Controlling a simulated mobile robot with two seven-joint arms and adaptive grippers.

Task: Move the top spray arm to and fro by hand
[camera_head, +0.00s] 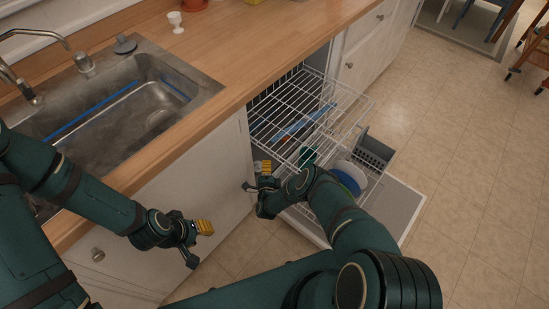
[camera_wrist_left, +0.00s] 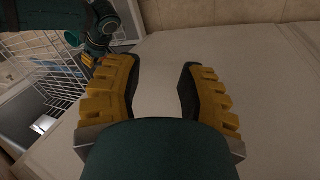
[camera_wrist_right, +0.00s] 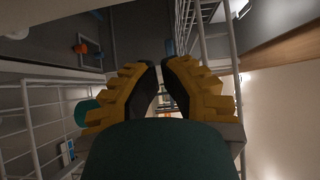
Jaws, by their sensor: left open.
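The dishwasher stands open with its upper wire rack (camera_head: 345,101) pulled out. A long blue piece (camera_head: 290,132), perhaps the top spray arm, shows through the rack wires; I cannot be sure what it is. My right gripper (camera_head: 256,178) is at the near left side of the dishwasher opening, below the upper rack's level. In the right wrist view its fingers (camera_wrist_right: 160,75) lean close together with a narrow gap, and I see nothing clearly held. My left gripper (camera_head: 200,243) is open and empty in front of the white cabinet, left of the dishwasher.
A lower rack holds dishes, including a blue-and-white plate (camera_head: 349,178), and a grey basket (camera_head: 373,152). The lowered dishwasher door (camera_head: 405,212) lies below. The wooden counter (camera_head: 225,50) and sink (camera_head: 130,105) are above left.

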